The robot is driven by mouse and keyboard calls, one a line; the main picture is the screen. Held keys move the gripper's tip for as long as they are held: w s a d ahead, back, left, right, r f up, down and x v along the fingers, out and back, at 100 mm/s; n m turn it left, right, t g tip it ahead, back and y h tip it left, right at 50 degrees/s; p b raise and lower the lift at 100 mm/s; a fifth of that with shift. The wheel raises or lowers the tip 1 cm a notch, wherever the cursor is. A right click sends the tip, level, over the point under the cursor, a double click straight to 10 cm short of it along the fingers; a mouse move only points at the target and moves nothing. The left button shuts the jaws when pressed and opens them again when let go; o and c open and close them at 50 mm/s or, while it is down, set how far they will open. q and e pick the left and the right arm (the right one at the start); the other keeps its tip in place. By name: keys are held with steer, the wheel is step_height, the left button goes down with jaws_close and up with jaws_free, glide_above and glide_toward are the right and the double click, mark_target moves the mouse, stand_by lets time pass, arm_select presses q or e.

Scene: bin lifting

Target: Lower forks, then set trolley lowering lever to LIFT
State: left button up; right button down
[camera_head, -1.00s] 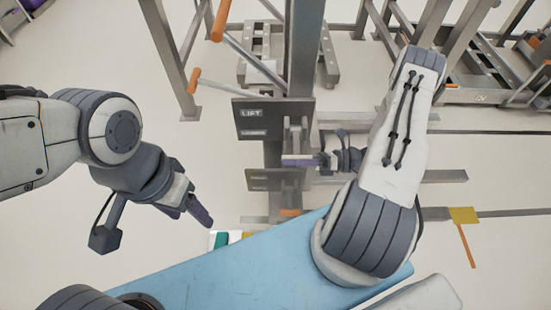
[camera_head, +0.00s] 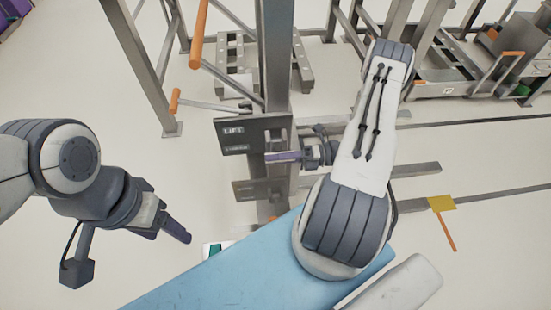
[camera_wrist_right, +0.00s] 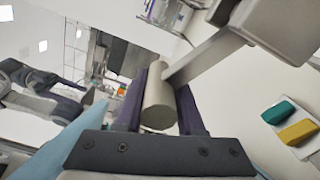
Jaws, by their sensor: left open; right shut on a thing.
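The trolley's grey column (camera_head: 275,60) stands in the middle of the head view. A dark plate marked LIFT (camera_head: 250,137) is fixed to it, with a second label below the word. My right gripper (camera_head: 284,157) is beside the plate's lower right edge. In the right wrist view its purple fingers are shut on the lever's grey round handle (camera_wrist_right: 157,105), which joins a flat grey arm (camera_wrist_right: 205,58). My left gripper (camera_head: 180,230) is open and empty, left of the column and apart from it. I cannot make out the forks clearly.
A light blue surface (camera_head: 220,270) lies below the column. Orange-tipped bars (camera_head: 175,100) stick out left of the column. Grey metal frames (camera_head: 450,80) stand at the back right. A yellow plate (camera_head: 441,203) with an orange bar is at the right. Pale floor is open on the left.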

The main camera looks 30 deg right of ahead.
steer(key=shift+w+d+r, duration=0.25)
steer(key=shift+w, duration=0.05)
steer(key=c, duration=0.9)
jaws_free()
steer(key=shift+c, duration=0.2)
steer(key=o, duration=0.4)
steer(key=shift+a, duration=0.1)
steer(key=b+v, duration=0.1)
steer(key=v, duration=0.9)
steer(key=shift+d+b, duration=0.25)
steer(key=shift+b, duration=0.05)
steer(key=shift+s, duration=0.25)
